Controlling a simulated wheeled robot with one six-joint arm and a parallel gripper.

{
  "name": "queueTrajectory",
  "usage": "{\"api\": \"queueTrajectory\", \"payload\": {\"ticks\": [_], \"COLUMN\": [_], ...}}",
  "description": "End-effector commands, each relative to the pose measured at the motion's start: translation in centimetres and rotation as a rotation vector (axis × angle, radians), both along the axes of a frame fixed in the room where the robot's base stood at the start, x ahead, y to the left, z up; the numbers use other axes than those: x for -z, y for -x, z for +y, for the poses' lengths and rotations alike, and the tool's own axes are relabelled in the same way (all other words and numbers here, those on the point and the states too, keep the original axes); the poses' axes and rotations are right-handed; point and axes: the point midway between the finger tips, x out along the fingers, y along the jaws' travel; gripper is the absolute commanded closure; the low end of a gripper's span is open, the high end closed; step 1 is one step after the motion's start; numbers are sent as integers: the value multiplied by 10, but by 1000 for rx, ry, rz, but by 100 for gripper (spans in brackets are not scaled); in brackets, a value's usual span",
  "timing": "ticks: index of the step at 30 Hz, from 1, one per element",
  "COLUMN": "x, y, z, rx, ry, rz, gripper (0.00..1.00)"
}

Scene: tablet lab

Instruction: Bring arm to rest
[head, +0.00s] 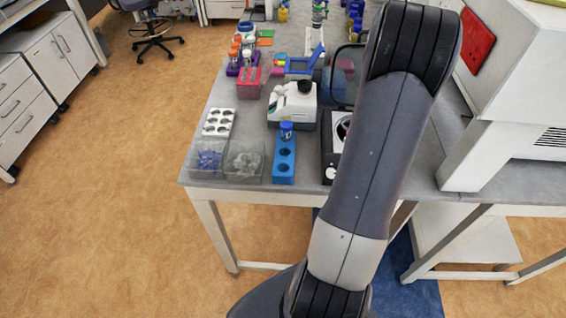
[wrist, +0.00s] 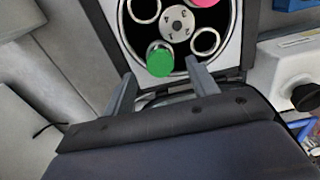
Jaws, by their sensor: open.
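My gripper (wrist: 160,82) shows in the wrist view with its two fingers apart and nothing between them. Beyond the fingertips is a round device (wrist: 179,50) with a dark rotor bowl, a silver hub and several round holders. A green-capped item (wrist: 160,62) sits in one holder, and a pink-topped one (wrist: 204,2) sits near the top edge. I cannot tell how far the fingertips are from the green cap. In the head view my arm rises across the right middle and hides part of the bench. My gripper is not visible there.
The grey bench (head: 207,173) holds a blue rack (head: 284,171) with a blue-capped vial, a white rack (head: 218,122), clear bins (head: 243,162), a white machine (head: 293,103) and a red rack (head: 249,84). A large white cabinet (head: 519,80) stands at right. The left floor is open.

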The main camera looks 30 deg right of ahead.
Motion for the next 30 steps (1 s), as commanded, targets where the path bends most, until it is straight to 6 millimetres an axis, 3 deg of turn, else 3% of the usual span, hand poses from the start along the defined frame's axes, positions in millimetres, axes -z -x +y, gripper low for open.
{"api": "queueTrajectory", "payload": {"ticks": [6, 13, 20, 30], "x": [-45, -79, -87, -80], "y": [-1, -1, 0, 0], "z": [-1, -1, 0, 0], "rx": [0, 0, 0, 0], "ry": [4, 3, 1, -2], "rz": [-3, -2, -1, 1], "gripper": [45, 45, 45, 45]}}
